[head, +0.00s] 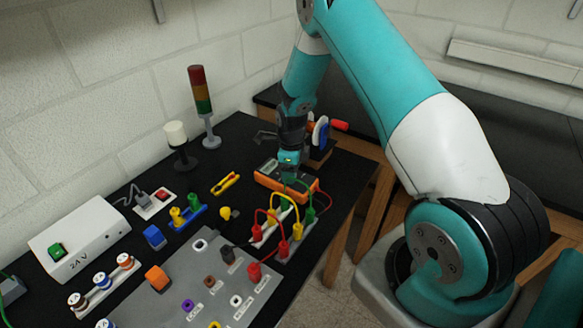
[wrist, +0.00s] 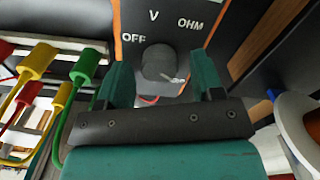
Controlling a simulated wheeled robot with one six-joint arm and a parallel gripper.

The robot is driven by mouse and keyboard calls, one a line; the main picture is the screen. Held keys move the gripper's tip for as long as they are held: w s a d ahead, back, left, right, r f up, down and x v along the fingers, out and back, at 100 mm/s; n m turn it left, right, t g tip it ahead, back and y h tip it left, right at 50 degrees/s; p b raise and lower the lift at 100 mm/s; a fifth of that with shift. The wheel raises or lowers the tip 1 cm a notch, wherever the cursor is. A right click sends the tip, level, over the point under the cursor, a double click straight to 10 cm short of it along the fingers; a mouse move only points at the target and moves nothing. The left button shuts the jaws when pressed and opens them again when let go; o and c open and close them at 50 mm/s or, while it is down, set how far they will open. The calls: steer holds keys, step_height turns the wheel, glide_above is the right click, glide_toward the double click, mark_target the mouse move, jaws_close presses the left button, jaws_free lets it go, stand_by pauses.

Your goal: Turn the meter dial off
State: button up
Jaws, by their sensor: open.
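The meter (head: 268,180) is an orange-edged box with a dark face on the black table; in the head view my gripper (head: 289,166) is over it and hides part of its face. In the wrist view the meter face (wrist: 190,40) carries the labels OFF, V and OHM around a dark round dial (wrist: 158,62). A pale mark shows on the dial's lower right; I cannot tell which label the dial is set to. My gripper (wrist: 161,80) is open, with one green finger on each side of the dial and gaps visible between.
Green, yellow and red plugs with cables (wrist: 85,66) stand close to the left finger in the wrist view. A red-handled reel (head: 320,130) is just behind the meter. A grey panel (head: 190,285) with sockets and a white 24 V box (head: 85,235) lie left.

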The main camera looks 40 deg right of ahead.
steer(key=c, duration=0.9)
steer(key=shift+c, duration=0.2)
